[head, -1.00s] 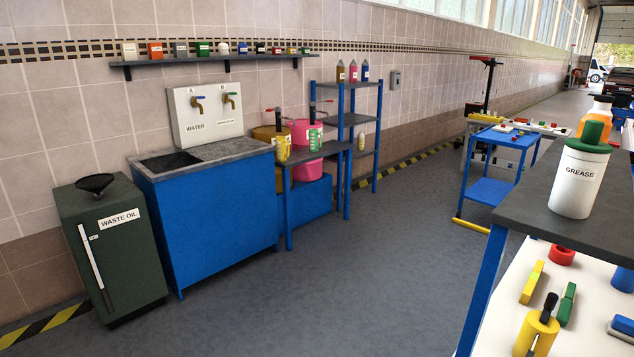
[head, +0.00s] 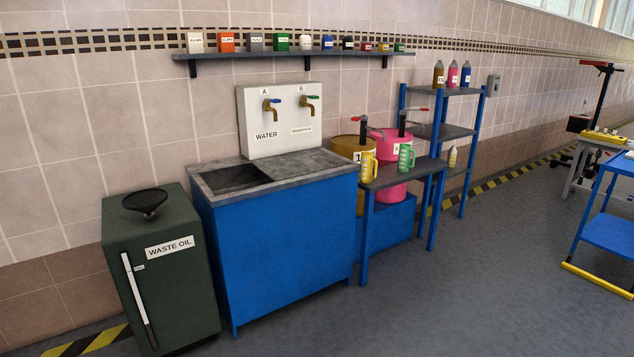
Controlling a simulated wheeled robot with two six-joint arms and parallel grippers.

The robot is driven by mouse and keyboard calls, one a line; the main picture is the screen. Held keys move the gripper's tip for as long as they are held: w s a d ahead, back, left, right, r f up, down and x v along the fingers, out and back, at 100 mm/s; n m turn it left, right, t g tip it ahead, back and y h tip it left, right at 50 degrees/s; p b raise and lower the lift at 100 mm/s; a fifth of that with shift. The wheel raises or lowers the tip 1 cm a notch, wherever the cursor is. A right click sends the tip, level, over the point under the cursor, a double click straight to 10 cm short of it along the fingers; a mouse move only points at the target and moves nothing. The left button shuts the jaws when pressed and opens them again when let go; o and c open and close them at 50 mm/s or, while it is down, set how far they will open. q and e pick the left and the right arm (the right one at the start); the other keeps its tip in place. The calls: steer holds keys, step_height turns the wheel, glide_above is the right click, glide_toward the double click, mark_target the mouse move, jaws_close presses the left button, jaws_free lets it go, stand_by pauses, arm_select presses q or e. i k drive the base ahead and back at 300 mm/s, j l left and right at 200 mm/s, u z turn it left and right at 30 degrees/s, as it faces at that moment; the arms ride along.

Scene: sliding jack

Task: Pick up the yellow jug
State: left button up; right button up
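The yellow jug (head: 368,167) stands upright on the left end of a small dark-topped blue table (head: 392,178). Its handle side faces right. A green jug (head: 405,157) stands to its right on the same table, a little apart. Behind the jugs are a yellow-brown drum (head: 345,148) and a pink drum (head: 392,138), each with a hand pump on top. Neither of my grippers shows in the head view.
A blue sink cabinet (head: 280,240) stands left of the jug table, and a green waste oil bin (head: 165,285) further left. A blue shelf rack (head: 440,132) is to the right. Grey floor (head: 430,300) in front is clear. A blue cart (head: 610,230) stands at the right edge.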

mark_target(366, 176)
steer(key=i+l+z, duration=0.2)
steer(key=i+z, duration=0.15)
steer(key=i, duration=0.4)
steer(key=i+z, duration=0.35)
steer(key=i, duration=0.45)
steer(key=i+j+z, duration=0.35)
steer(key=i, duration=0.4)
steer(key=l, duration=0.1)
